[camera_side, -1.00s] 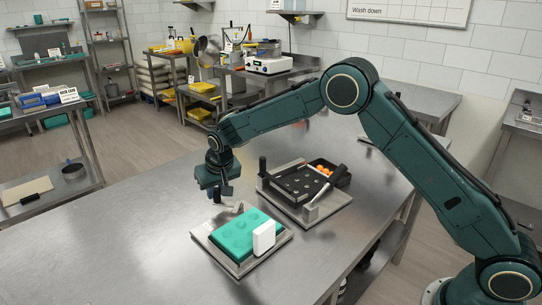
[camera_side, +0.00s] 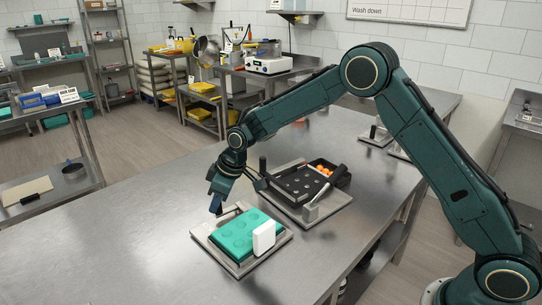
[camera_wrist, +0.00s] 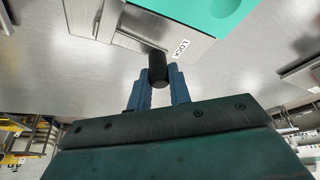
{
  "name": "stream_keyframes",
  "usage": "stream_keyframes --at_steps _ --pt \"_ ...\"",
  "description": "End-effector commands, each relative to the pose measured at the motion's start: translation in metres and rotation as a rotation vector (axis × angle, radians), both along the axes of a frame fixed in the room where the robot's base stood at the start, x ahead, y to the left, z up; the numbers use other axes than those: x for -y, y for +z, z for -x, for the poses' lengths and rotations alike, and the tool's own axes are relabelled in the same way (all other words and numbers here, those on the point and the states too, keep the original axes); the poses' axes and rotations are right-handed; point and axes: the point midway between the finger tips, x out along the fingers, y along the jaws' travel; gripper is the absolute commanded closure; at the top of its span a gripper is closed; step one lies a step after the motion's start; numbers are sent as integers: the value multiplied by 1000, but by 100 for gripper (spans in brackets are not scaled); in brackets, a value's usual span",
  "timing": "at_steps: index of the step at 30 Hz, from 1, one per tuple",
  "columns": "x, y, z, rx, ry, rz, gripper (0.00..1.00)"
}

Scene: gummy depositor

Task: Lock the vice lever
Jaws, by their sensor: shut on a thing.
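The vice is a metal plate (camera_side: 240,271) on the table's near side, with a teal mould (camera_side: 246,232) and a white block (camera_side: 264,237) on it. The wrist view shows a corner of the teal mould (camera_wrist: 220,12) at the top. The lever's black knob (camera_wrist: 157,66) is at the vice's edge, beside a "LOCK" label (camera_wrist: 180,50). My gripper (camera_wrist: 158,78) is shut on this knob, with a blue finger on each side. In the side view my gripper (camera_side: 216,207) is tilted at the vice's back left corner and hides the lever's end.
Behind the vice stands a plate (camera_side: 330,214) with a black tray (camera_side: 298,184), orange pieces (camera_side: 323,170) and upright handles. The table (camera_side: 130,245) is clear to the left and front of the vice.

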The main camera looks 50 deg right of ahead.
Motion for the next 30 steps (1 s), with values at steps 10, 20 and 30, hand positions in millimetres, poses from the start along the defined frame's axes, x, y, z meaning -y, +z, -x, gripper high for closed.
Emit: stream_keyframes --at_steps 10,20,30 --pt "-1 0 10 0 155 0 100" --pt "-1 0 11 -1 177 0 100" --pt "-1 0 11 -1 174 0 58"
